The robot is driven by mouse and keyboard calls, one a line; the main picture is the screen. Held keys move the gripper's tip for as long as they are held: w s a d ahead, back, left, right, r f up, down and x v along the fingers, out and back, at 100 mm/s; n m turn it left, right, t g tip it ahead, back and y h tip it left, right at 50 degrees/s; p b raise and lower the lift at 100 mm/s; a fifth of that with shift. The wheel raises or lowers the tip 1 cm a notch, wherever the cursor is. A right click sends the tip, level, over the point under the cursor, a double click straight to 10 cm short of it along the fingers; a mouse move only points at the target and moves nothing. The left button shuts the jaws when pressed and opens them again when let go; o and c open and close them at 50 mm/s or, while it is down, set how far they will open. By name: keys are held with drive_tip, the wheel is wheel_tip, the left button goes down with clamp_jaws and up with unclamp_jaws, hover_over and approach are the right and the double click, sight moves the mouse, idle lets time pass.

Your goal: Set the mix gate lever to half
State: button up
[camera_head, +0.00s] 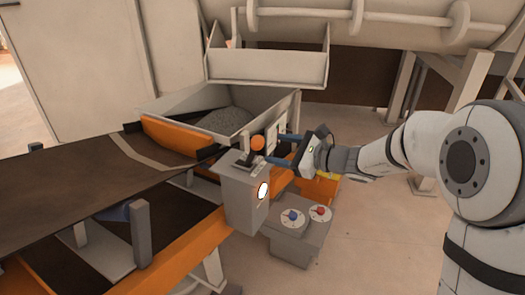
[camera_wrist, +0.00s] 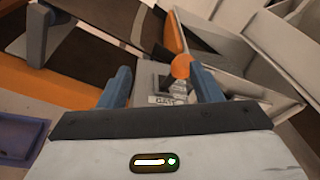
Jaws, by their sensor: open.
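The mix gate lever has an orange ball knob (camera_head: 257,143) and stands on top of a grey control box (camera_head: 238,200). The knob also shows in the wrist view (camera_wrist: 181,66), above a plate lettered "GATE" (camera_wrist: 164,100). My gripper (camera_head: 273,148) is open, with its two blue fingers pointing left toward the lever from the right. In the wrist view the knob appears between the fingertips (camera_wrist: 160,72), much closer to the right finger. I cannot tell whether that finger touches it. The lever's shaft is partly visible below the knob; scale marks are not readable.
A hopper of grey material (camera_head: 228,120) stands behind the box. A dark conveyor belt (camera_head: 90,185) with orange side rails runs to the left. A lower grey box (camera_head: 298,240) carries a blue knob (camera_head: 292,215) and a red knob (camera_head: 320,210).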

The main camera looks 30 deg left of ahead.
sight(253, 140)
drive_tip(key=w+a+f+m+t, duration=0.1)
drive_tip(key=w+a, duration=0.1)
drive_tip(key=a, duration=0.2)
drive_tip(key=w+a+f+m+t+y+b, duration=0.1)
drive_tip(key=w+a+f+m, duration=0.1)
drive_tip(key=w+a, duration=0.1)
drive_tip(key=w+a+f+m+t, duration=0.1)
drive_tip(key=w+a+f+m, duration=0.1)
drive_tip(key=a, duration=0.3)
drive_tip(key=shift+w+a+f+y+b, duration=0.15)
drive_tip(key=shift+w+a+y+b, duration=0.15)
drive_tip(key=shift+y, duration=0.1)
